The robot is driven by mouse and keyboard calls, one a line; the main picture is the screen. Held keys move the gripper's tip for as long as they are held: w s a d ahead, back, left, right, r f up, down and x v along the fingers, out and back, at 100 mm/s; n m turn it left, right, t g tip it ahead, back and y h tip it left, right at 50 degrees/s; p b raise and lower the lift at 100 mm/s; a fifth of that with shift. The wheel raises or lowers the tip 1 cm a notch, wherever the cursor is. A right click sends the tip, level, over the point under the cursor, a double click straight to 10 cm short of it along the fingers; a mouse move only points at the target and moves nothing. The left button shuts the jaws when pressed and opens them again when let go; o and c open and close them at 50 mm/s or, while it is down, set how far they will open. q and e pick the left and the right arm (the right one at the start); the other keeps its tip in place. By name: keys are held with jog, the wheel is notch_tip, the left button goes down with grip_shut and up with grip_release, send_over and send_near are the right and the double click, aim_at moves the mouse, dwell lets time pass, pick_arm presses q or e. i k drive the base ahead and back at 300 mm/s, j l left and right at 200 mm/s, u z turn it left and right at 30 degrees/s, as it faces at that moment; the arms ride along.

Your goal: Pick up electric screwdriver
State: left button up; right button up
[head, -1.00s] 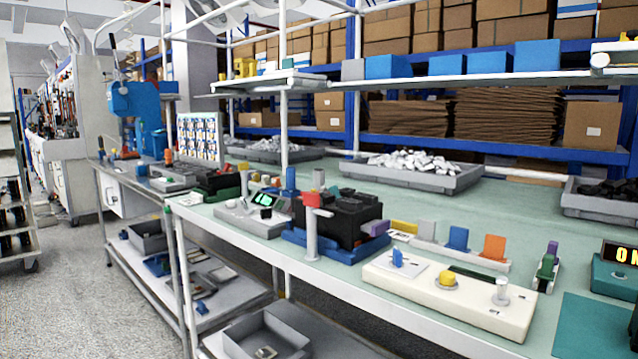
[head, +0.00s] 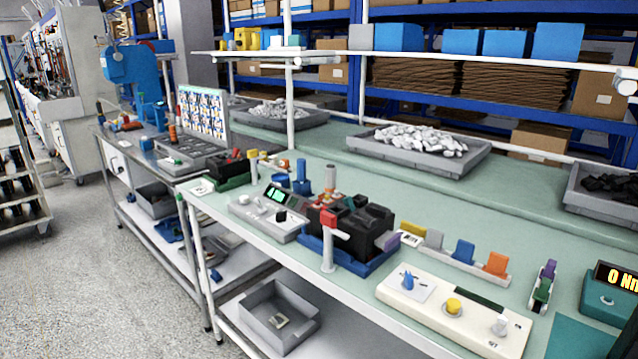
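I cannot make out for certain an electric screwdriver in the head view. The workbench (head: 450,215) has a pale green top. A black breaker-like block (head: 352,226) sits on it in a blue fixture (head: 345,259), with a white post (head: 328,252) carrying a red part at its front. A grey instrument (head: 268,213) with a green display stands left of it. A teal box (head: 612,296) with a yellow "0 Nm" readout is at the right edge. Neither of my grippers shows.
A cream panel (head: 455,315) with blue, yellow and white knobs lies at the front edge. Colored blocks stand in a rack (head: 455,262) behind it. Grey trays (head: 420,155) of parts sit at the back. A grey bin (head: 278,317) is on the lower shelf.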

aim_at(330, 169)
jog(key=i+j+u, duration=0.1)
jog(key=i+j, duration=0.55)
jog(key=j, duration=0.15)
